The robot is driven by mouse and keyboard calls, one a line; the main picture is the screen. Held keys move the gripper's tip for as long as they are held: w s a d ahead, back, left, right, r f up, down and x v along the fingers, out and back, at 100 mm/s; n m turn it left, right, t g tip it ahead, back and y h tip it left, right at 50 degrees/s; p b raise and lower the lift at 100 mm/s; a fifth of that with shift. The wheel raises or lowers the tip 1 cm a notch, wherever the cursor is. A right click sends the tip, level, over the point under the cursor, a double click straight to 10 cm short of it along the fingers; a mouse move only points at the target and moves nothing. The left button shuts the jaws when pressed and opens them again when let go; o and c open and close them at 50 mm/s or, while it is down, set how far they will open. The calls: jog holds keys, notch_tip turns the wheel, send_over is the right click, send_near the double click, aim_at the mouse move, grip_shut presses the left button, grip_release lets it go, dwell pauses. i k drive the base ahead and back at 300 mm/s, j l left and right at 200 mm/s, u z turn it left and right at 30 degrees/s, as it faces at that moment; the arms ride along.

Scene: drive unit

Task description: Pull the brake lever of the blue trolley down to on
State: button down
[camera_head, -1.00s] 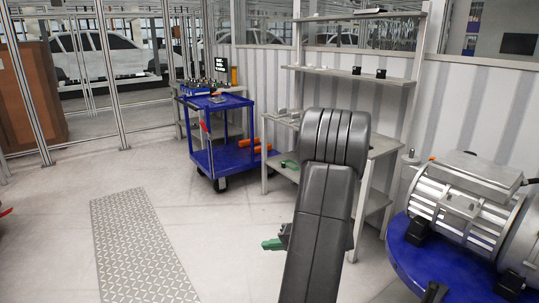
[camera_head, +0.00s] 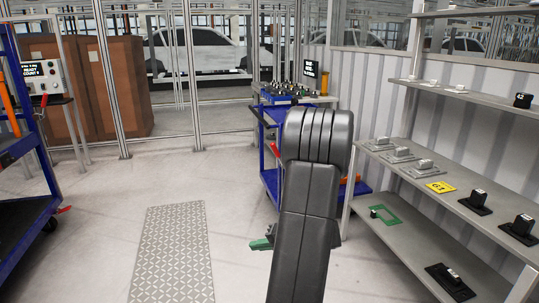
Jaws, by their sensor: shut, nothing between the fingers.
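A blue trolley (camera_head: 270,184) stands at the centre back, partly hidden behind my arm. A red lever (camera_head: 275,150) shows at its near side, slanting; its exact setting is too small to read. Another blue wheeled frame (camera_head: 36,203) is cut off at the left edge, with a small red handle (camera_head: 64,209) sticking out low on its right side. My gripper (camera_head: 262,244), with green fingers, is shut and empty. It shows left of my arm, in front of the centre trolley and apart from it.
A grey shelf unit (camera_head: 450,190) with several small parts stands on the right. A patterned floor plate (camera_head: 172,255) lies in the open floor at centre left. A brown cabinet (camera_head: 119,85) and a console (camera_head: 40,75) are at the back left.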

aim_at(276, 153)
jog(key=i+l+z, duration=0.1)
jog(key=i+z, duration=0.15)
jog(key=i, duration=0.6)
jog(key=i+z, duration=0.3)
jog(key=i, duration=0.55)
jog(key=i+l+u, duration=0.4)
jog(key=i, duration=0.15)
jog(key=i+l+u, duration=0.75)
jog(key=i+l, duration=0.15)
jog(key=l, duration=0.2)
